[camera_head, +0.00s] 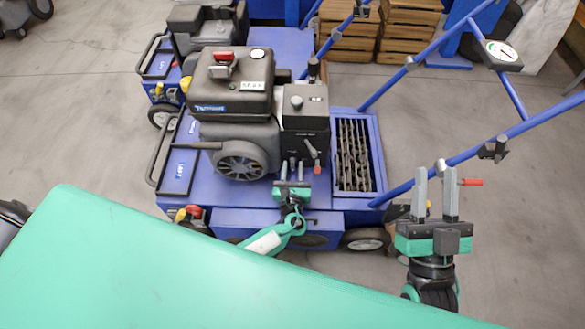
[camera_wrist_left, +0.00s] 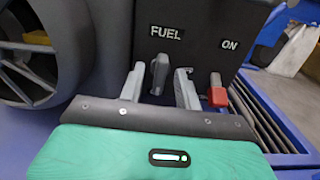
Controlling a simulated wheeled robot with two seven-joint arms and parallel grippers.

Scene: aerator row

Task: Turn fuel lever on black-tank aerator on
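The near aerator's dark engine and tank (camera_head: 232,85) sit on a blue deck, with a black control box (camera_head: 305,125) at their right. In the left wrist view the box carries a FUEL label (camera_wrist_left: 167,32) and an ON label (camera_wrist_left: 230,44). A grey lever (camera_wrist_left: 159,75) points down below FUEL. My left gripper (camera_wrist_left: 160,85) is open, its fingers on either side of this lever with visible gaps. A red-handled lever (camera_wrist_left: 217,92) stands just right of the right finger. In the head view my left gripper (camera_head: 292,168) is at the box's lower front. My right gripper (camera_head: 437,185) is open and empty.
A second aerator (camera_head: 205,25) stands close behind. A tine grille (camera_head: 355,155) is right of the box. Blue handle bars (camera_head: 480,145) slope up at the right, near my right gripper. Wooden crates (camera_head: 405,30) stand behind. Open floor (camera_head: 85,110) lies at the left.

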